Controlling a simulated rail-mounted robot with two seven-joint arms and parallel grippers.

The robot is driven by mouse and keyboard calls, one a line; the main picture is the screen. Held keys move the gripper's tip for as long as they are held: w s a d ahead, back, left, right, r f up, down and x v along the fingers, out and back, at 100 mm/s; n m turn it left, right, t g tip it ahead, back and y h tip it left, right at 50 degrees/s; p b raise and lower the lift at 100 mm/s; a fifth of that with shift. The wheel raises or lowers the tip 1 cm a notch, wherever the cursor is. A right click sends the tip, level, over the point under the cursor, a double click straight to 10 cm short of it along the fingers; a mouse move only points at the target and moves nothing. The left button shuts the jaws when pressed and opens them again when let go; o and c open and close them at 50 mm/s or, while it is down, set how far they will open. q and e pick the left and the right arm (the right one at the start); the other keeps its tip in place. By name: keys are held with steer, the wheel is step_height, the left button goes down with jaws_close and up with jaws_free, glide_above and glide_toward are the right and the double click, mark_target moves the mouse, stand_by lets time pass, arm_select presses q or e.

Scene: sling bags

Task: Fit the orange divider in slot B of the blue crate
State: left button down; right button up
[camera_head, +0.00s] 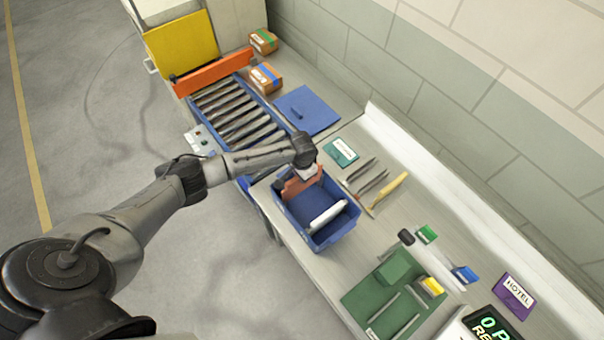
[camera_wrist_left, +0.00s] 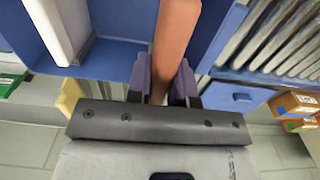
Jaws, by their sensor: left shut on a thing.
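The blue crate (camera_head: 337,240) stands on the bench beside the end of the roller conveyor. The orange divider (camera_head: 297,186) is at the crate's conveyor end; in the left wrist view (camera_wrist_left: 177,38) it runs close beside a blue crate wall (camera_wrist_left: 215,35). My left gripper (camera_wrist_left: 160,85) is shut on the divider's edge; in the head view it is largely hidden behind my wrist (camera_head: 307,166). I cannot tell whether the divider sits in a slot, and no slot letters are readable. A white divider (camera_head: 327,216) stands inside the crate, apart from the orange one.
The roller conveyor (camera_head: 235,112) and a blue mat (camera_head: 306,110) lie beyond the crate. Tools (camera_head: 368,180) and a teal card (camera_head: 341,152) lie towards the wall. A green mat (camera_head: 388,300) with items lies on the near side. Small boxes (camera_head: 265,78) stand by the conveyor.

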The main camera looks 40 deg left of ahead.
mark_target(302, 190)
arm_select(q)
steer(key=shift+f+b, duration=0.8)
steer(key=shift+f, duration=0.55)
steer(key=shift+f+b, duration=0.5)
steer(key=shift+f, duration=0.3)
steer(key=shift+f+b, duration=0.6)
steer(key=shift+f, duration=0.3)
steer(key=shift+f+b, duration=0.4)
steer(key=shift+f, duration=0.2)
steer(key=c, duration=0.9)
jaws_free()
steer(key=shift+r, duration=0.1)
step_height(302, 190, up, 13)
steer(key=shift+f+b, duration=0.15)
steer(key=shift+b, duration=0.2)
steer(key=shift+r, duration=0.5)
